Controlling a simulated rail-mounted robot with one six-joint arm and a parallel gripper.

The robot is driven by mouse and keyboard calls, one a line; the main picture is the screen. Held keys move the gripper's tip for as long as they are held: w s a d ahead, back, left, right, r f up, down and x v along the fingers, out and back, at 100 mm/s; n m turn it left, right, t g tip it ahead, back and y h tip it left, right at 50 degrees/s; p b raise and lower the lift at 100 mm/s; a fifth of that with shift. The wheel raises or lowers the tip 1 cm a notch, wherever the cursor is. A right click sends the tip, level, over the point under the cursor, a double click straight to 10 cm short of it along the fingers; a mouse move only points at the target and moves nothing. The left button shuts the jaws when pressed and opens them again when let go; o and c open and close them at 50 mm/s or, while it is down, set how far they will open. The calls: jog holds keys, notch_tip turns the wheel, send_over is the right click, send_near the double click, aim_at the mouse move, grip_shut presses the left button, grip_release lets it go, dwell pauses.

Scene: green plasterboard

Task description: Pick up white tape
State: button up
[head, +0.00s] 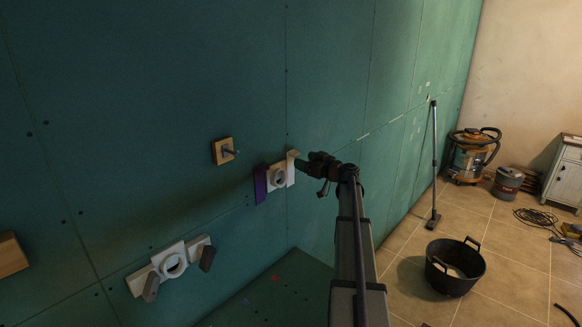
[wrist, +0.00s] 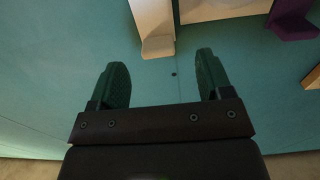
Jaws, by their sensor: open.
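A white ring (head: 174,265), which looks like a tape roll, sits on a white wall plate between two grey hooks at the lower left in the head view. A greyer ring (head: 279,177) sits on another white plate, between a purple piece and an off-white piece. I cannot tell for certain which ring is the white tape. My gripper (head: 300,165) is close to the off-white piece (head: 291,167). In the wrist view my gripper (wrist: 162,78) is open, its two dark green fingers apart. The off-white piece (wrist: 153,28) is just beyond the fingertips, with nothing held between them.
A wooden block with a peg (head: 224,151) is on the green wall above the plates. A wooden block (head: 11,256) juts out at far left. A black tub (head: 453,267), a pole (head: 434,160) and a vacuum (head: 472,155) stand on the tiled floor at right.

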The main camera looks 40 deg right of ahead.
aim_at(296, 153)
jog(key=x, duration=0.5)
jog(key=shift+w+d+r, duration=0.15)
jog(key=shift+w, duration=0.2)
jog(key=shift+s, duration=0.1)
jog(key=c, duration=1.1)
jog(key=shift+c, duration=0.2)
jog(key=shift+s+r+p, duration=0.15)
jog(key=shift+r+p, duration=0.45)
jog(key=shift+p, duration=0.15)
notch_tip(296, 153, up, 7)
jog(key=p, duration=0.6)
jog(key=shift+f, duration=0.2)
jog(key=v, duration=1.9)
jog(key=shift+s+f, duration=0.35)
